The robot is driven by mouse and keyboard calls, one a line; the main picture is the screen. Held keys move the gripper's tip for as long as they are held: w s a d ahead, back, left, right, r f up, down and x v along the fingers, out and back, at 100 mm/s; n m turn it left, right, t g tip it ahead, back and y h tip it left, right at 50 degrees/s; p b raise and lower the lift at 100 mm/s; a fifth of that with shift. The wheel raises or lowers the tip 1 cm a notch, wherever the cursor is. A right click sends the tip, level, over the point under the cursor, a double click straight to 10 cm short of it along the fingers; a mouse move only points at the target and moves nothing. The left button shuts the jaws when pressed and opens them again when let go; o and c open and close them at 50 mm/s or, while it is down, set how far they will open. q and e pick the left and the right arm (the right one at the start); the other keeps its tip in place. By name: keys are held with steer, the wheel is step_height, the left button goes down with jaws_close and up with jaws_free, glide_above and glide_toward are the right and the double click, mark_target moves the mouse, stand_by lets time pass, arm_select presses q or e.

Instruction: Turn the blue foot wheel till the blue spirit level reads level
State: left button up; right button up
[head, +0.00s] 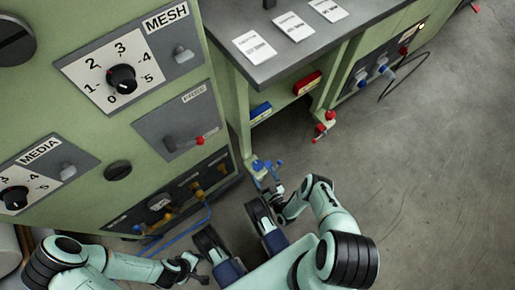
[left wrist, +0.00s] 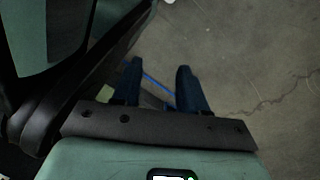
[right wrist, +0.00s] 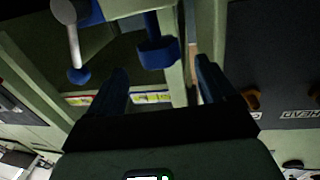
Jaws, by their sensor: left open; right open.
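The blue foot wheel (head: 262,166) is at the foot of the green bench's near leg in the head view. In the right wrist view the blue wheel (right wrist: 157,54) appears between my open fingertips, with clear gaps on both sides; its depth is hard to tell. The blue spirit level (head: 261,112) sits on the bench's lower rail; its bubble is too small to read. My right gripper (head: 271,182) is at the wheel, open and empty.
A red spirit level (head: 307,83) and a red foot wheel (head: 325,122) are farther along the bench. The green cabinet (head: 225,110) stands close on the left. A blue cable (head: 178,232) runs to the floor. The floor (head: 430,170) at right is clear.

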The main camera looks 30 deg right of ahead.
mark_target(258, 165)
arm_select(q)
steer(key=s, duration=0.1)
steer(key=s+f+b, duration=0.1)
steer(key=s+g, duration=0.1)
steer(key=shift+s+a+f, duration=0.2)
steer(key=shift+s+f, duration=0.05)
steer(key=shift+f, duration=0.1)
arm_select(e)
steer(key=w, duration=0.6)
steer(key=shift+d, duration=0.2)
steer(key=c, duration=1)
